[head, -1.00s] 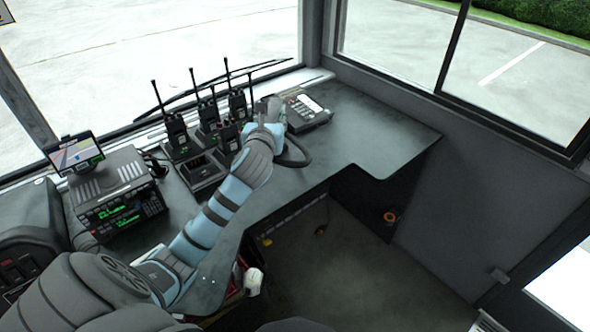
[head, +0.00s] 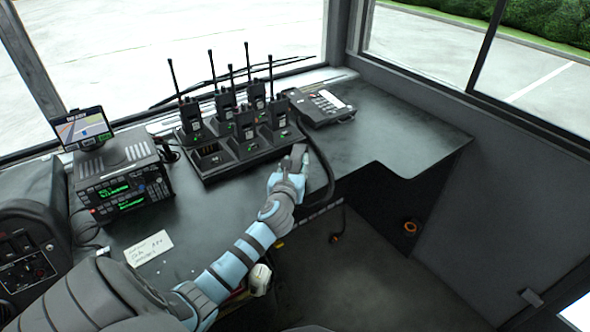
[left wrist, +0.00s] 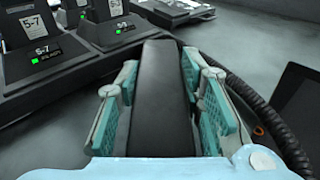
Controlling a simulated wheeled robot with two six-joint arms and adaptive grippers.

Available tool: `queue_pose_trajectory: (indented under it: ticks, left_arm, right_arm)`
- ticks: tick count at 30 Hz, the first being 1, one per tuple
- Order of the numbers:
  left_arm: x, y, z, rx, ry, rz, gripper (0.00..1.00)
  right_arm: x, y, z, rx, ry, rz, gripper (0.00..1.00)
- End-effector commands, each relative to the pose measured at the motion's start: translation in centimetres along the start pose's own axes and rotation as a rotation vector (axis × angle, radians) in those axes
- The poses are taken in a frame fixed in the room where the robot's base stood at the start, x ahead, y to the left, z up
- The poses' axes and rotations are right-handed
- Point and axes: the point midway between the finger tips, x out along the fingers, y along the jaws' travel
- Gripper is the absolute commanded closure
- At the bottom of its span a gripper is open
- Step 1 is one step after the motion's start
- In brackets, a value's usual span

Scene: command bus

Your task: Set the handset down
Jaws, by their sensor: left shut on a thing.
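My left gripper (head: 297,164) is shut on the black handset (left wrist: 162,95), which lies lengthwise between the teal finger pads in the left wrist view. In the head view, the gripper and handset are over the front part of the desk, right of the radio charger. A coiled black cord (left wrist: 262,110) runs along the right of the gripper. The desk phone base (head: 322,107) sits at the back of the desk, behind the gripper, with its keypad showing. I cannot tell whether the handset touches the desk. My right gripper is not in view.
A charger rack (head: 210,175) with several upright radios stands just left of the gripper. A black radio unit (head: 125,187) with a small screen stands further left. A paper note (head: 148,247) lies near the front edge. The desk (head: 410,135) right of the phone is clear.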

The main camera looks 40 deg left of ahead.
Motion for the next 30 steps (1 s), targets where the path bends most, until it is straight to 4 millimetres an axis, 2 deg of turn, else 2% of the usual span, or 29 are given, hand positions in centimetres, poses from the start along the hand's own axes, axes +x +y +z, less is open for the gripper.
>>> queue_pose_trajectory:
  ticks: [8,9,12,24,26,30]
  left_arm:
    - [0.0,0.0,0.0,0.0,-0.002,0.001,1.0]
    - [0.0,0.0,0.0,0.001,-0.002,0.001,0.62]
    - [0.0,0.1,0.0,0.0,-0.002,0.001,0.46]
    - [-0.1,0.0,0.5,0.0,-0.002,0.0,0.45]
    - [-0.8,0.0,0.4,0.001,0.0,-0.001,0.45]
    - [-3.7,0.0,0.6,0.0,0.0,-0.001,0.45]
  right_arm:
    - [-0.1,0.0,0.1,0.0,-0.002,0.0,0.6]
    - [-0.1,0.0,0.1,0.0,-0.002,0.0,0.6]
    - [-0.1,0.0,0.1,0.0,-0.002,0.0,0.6]
    - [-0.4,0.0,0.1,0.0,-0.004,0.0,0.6]
    - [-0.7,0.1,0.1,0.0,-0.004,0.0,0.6]
    - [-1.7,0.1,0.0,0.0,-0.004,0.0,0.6]
